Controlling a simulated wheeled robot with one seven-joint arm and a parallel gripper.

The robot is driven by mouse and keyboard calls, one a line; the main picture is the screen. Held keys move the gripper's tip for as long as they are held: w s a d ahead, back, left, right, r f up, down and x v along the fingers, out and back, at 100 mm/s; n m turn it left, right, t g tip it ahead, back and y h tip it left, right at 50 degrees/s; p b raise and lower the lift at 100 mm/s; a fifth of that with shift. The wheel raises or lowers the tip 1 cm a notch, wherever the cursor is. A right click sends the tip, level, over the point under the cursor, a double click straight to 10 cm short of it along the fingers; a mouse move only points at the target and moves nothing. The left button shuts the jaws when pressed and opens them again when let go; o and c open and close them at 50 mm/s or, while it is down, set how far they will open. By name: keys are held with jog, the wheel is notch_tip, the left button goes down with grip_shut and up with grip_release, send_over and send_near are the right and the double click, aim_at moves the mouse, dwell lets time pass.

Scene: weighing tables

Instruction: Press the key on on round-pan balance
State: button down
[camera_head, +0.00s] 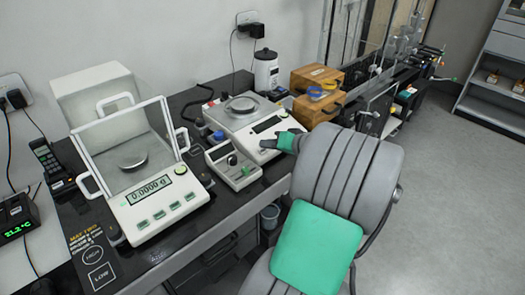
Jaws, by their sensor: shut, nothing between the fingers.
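My gripper (264,144) is shut and empty at the front panel of this balance, just below the display. My arm comes in from the lower right. The gripper hides part of the front panel, so I cannot make out the key on or whether the fingertips touch it.
Left of it stands a glass-shielded balance (158,204) reading 0.0000 g. A small grey instrument with a knob (234,162) sits between them, close to my gripper. Wooden boxes (317,80) and a white bottle (266,70) stand behind. The floor at right is clear.

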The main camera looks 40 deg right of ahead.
jog(key=shift+f, duration=0.15)
dwell(0.5)
jog(key=shift+w+f, duration=0.15)
jog(key=shift+f, duration=0.15)
jog(key=shift+w+f+b, duration=0.1)
jog(key=shift+f+b, duration=0.25)
jog(key=shift+b, duration=0.1)
dwell(0.4)
jog(key=shift+r, duration=0.15)
jog(key=shift+s+r+p, duration=0.25)
jog(key=shift+r+p, duration=0.35)
jog(key=shift+r, duration=0.1)
jog(key=r+p, duration=0.1)
jog(key=s+r+p, duration=0.1)
jog(key=r, duration=0.1)
jog(key=r+p, duration=0.1)
jog(key=shift+s+r+p, duration=0.25)
jog(key=shift+r+p, duration=0.1)
jog(key=shift+p, duration=0.05)
dwell(0.4)
